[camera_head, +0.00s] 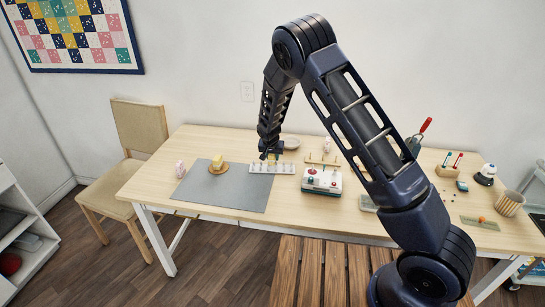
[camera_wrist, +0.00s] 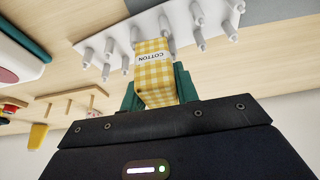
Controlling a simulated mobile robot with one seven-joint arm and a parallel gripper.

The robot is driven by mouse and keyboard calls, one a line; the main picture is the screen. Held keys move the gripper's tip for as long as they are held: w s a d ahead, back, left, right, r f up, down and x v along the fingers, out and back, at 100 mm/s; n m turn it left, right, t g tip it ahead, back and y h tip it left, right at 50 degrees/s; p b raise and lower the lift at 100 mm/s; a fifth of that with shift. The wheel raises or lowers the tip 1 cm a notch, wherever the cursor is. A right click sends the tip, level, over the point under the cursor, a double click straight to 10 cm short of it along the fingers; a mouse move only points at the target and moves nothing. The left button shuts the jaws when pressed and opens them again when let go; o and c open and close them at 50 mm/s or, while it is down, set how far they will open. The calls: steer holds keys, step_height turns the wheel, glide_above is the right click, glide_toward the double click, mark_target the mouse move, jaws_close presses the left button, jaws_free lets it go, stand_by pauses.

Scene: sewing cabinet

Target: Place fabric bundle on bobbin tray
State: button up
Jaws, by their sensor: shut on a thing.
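The fabric bundle (camera_wrist: 153,78) is a yellow-and-white checked block with a white COTTON label. My gripper (camera_wrist: 157,90) is shut on it, with green fingers on both sides. In the head view my gripper (camera_head: 270,153) is at the back middle of the table, over the far edge of the bobbin tray. The bobbin tray (camera_head: 287,170) is a white strip with several upright pegs. It also shows in the wrist view (camera_wrist: 121,32), with the bundle's far end overlapping it among the pegs. I cannot tell whether the bundle touches the tray.
A grey mat (camera_head: 225,197) lies left of the tray, bearing a yellow item (camera_head: 217,161) on a round wooden plate.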

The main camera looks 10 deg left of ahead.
steer(key=shift+f, duration=0.15)
steer(key=o, duration=0.9)
steer(key=shift+o, duration=0.2)
steer(key=v, duration=1.2)
steer(key=s+d+r+g+y, duration=0.1)
steer(key=s+d+r, duration=0.3)
steer(key=d+r, duration=0.9)
steer(key=s+d+r, duration=0.3)
steer(key=d+r, duration=0.6)
steer(key=d, duration=0.8)
steer(key=s+d+r, duration=0.3)
steer(key=s+d, duration=0.5)
steer(key=s, duration=0.4)
steer(key=s+d+r+t+h, duration=0.1)
steer(key=s+d+r, duration=0.2)
steer(key=s+d, duration=0.6)
steer(key=s, duration=0.3)
steer(key=shift+s, duration=0.4)
